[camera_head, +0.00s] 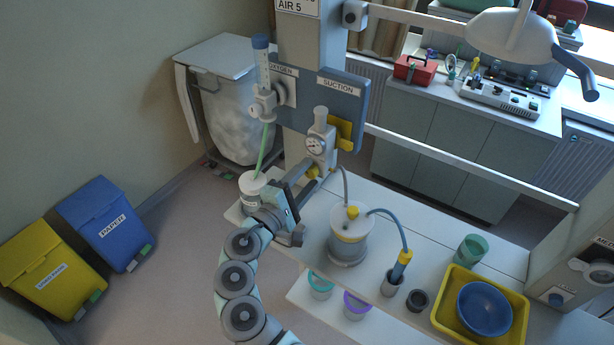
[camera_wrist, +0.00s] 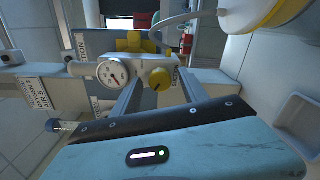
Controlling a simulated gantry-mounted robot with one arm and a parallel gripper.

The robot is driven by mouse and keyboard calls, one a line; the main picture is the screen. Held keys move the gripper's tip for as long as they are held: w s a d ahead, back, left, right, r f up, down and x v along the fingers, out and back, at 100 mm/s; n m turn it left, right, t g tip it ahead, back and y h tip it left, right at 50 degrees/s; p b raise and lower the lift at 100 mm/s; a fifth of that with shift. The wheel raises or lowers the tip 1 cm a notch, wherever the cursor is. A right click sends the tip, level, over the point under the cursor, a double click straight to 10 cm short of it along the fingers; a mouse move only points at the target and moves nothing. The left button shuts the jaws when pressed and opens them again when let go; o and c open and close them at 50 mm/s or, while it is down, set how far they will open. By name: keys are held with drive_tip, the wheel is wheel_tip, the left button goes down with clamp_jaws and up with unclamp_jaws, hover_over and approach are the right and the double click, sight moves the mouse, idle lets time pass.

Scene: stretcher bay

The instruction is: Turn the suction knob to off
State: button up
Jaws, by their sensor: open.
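The suction regulator has a round white gauge (camera_head: 316,145) under the SUCTION panel (camera_head: 342,92). The yellow suction knob (camera_head: 312,171) sits just below the gauge, partly covered by my gripper. In the wrist view the knob (camera_wrist: 160,80) is to the right of the gauge (camera_wrist: 112,75) and has a dark mark on its face. My gripper (camera_head: 313,180) is open just in front of the knob. In the wrist view the two fingers (camera_wrist: 160,88) appear on either side of the knob. I cannot tell whether either finger touches it.
The oxygen flowmeter (camera_head: 263,75) stands left of the regulator, with a green tube. Below, a suction jar (camera_head: 350,234) with a yellow cap and hose stands on the white shelf. A yellow tray (camera_head: 447,312) holds a blue bowl (camera_head: 484,308). A rail (camera_head: 470,168) runs right.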

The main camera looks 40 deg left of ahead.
drive_tip(key=s+d+b, duration=0.1)
drive_tip(key=s+b, duration=0.1)
drive_tip(key=s, duration=0.8)
drive_tip(key=shift+s+d, duration=0.25)
drive_tip(key=shift+d, duration=0.15)
drive_tip(key=shift+w, duration=0.1)
